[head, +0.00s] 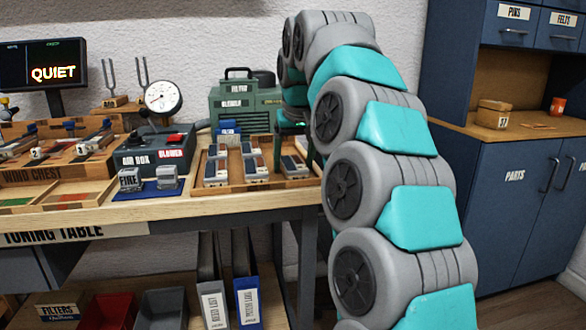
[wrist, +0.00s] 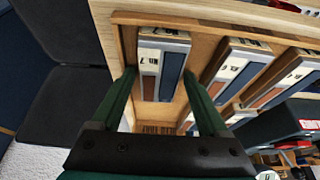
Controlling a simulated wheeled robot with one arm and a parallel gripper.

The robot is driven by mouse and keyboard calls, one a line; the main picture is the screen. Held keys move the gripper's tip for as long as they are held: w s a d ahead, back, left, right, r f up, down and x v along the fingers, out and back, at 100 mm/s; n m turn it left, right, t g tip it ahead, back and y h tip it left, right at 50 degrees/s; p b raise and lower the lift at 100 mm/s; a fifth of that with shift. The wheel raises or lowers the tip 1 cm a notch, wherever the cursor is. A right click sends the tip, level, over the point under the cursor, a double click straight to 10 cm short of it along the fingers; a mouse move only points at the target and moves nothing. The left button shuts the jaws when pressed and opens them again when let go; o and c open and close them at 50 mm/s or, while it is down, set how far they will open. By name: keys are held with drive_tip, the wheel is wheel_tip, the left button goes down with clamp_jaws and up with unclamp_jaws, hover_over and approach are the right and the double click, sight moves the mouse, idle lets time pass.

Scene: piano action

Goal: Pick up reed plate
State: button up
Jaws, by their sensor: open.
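Several reed plates, blocks with pale labelled ends and brown and blue-grey strips, sit in a wooden tray (head: 262,186) on the bench. One reed plate (wrist: 162,62) lies between the fingers of my gripper (wrist: 158,82) in the wrist view. My gripper is open, with one green finger on each side of that block. Contact with the block cannot be told.
A green blower machine (head: 245,104) stands behind the tray. An air box (head: 156,150) and a blue mat with metal blocks (head: 150,190) are to its left. The tray's wooden rim (wrist: 210,22) runs close by the block. Blue cabinets (head: 510,185) stand at the right.

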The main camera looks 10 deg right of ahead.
drive_tip(key=shift+f, duration=0.1)
drive_tip(key=c, duration=1.2)
clamp_jaws()
